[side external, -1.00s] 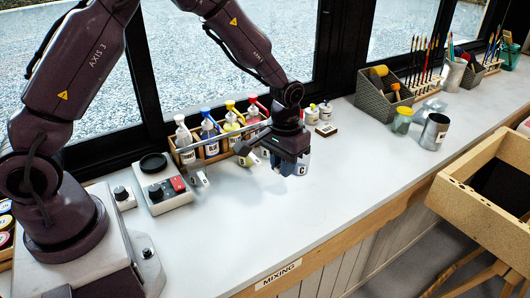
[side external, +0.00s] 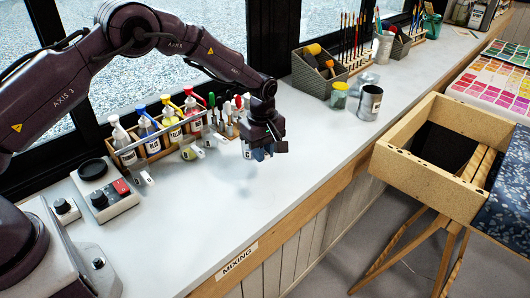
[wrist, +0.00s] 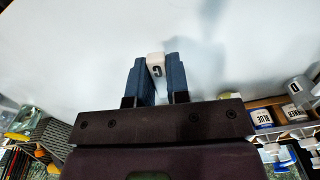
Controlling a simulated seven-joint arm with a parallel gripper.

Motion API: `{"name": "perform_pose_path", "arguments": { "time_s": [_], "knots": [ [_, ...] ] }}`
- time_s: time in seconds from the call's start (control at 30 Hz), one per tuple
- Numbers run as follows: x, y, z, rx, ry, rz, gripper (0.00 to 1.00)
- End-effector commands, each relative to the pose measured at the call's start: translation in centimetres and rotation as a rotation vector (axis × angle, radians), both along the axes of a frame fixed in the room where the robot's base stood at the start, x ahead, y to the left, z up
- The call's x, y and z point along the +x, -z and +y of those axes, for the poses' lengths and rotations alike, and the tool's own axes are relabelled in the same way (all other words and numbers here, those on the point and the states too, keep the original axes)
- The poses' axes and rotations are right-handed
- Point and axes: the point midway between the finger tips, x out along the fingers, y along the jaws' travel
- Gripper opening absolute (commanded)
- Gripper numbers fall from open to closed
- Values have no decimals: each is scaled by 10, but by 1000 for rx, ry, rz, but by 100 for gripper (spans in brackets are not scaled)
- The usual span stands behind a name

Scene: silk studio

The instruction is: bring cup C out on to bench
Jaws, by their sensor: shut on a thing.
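My gripper (side external: 262,146) is over the bench (side external: 225,225), shut on cup C (side external: 247,150). In the side external view, the gripper hides most of the cup; its white C label shows at the left. In the wrist view, the label (wrist: 156,69) stands between the two blue-grey fingers (wrist: 155,80). A soft shadow on the bench below suggests the cup is held above the surface. The cup is apart from the rail with labelled tags (side external: 195,151). I cannot see inside the cup.
A wooden rack of colour bottles (side external: 155,138) stands behind the rail. A control box with a dial (side external: 101,190) is at left. A metal tin (side external: 369,104) and a yellow-lidded jar (side external: 339,95) stand further right. The front of the bench is bare, ending at a wooden edge (side external: 285,212).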

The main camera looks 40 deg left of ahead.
Motion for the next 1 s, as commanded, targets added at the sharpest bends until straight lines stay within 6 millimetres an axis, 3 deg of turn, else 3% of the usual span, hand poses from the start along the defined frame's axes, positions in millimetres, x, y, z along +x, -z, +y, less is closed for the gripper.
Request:
{"name": "perform_pose_path", "arguments": {
  "time_s": [0.37, 0.6, 1.0],
  "knots": [
    [0, 9, 37, 0, 1, -1, 0],
    [-1, 26, 35, 0, 3, 1, 0],
    [0, 31, 35, 0, 3, -1, 0]
  ]
}}
